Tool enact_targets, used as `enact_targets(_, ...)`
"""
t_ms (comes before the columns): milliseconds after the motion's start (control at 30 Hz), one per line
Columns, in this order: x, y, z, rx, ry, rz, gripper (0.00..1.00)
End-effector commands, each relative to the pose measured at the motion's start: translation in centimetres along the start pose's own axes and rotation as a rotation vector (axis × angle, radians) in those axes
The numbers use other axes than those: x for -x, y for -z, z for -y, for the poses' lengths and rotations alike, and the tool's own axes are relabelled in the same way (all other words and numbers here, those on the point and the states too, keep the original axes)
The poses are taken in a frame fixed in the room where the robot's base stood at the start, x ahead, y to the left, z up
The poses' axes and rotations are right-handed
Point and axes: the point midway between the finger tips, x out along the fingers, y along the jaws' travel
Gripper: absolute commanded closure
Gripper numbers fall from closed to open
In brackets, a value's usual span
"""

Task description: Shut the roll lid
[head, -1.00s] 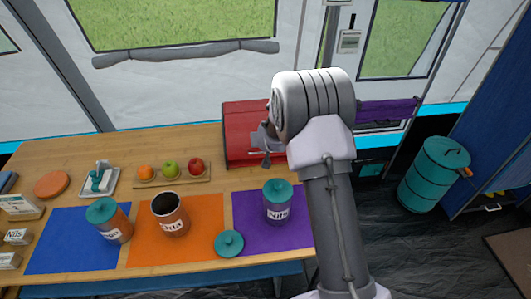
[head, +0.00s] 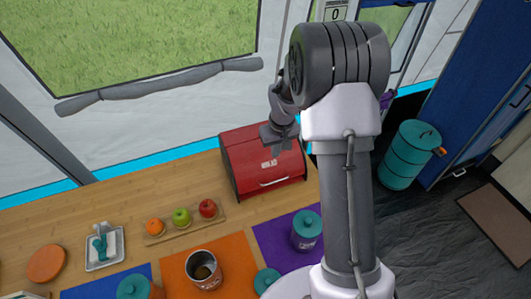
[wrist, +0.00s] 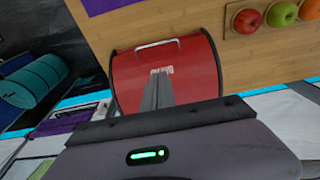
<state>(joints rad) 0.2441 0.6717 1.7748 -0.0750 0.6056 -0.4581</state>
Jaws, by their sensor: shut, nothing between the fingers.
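The red bread box (head: 262,160) stands at the back right of the wooden table. Its curved red roll lid (head: 250,172) covers the front, with a pale handle (head: 281,182) low near the front edge. No open gap shows in the head view. The wrist view also shows the lid (wrist: 195,75) and handle (wrist: 157,43). My gripper (head: 283,152) is over the box top; its fingers (wrist: 158,76) are together and empty, pointing at the label. I cannot tell whether the fingertips touch the lid.
A board with an orange, a green apple and a red apple (head: 207,208) lies left of the box. A teal-lidded canister (head: 306,230) stands on the purple mat (head: 272,236) in front. An open canister (head: 205,270) stands on the orange mat. A teal barrel (head: 408,155) stands right.

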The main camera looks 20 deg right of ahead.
Motion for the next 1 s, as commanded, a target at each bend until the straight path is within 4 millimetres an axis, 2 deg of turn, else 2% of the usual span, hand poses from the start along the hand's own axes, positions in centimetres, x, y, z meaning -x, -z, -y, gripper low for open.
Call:
enact_targets(500,-10.8,-0.3,0.1,-0.002,0.002,0.005,1.00)
enact_targets(600,-12.2,-1.1,0.1,-0.004,0.002,0.005,1.00)
enact_targets(767,-13.5,-1.8,0.1,-0.003,0.002,0.003,1.00)
enact_targets(1000,-13.7,-1.9,0.1,-0.003,0.001,0.002,1.00)
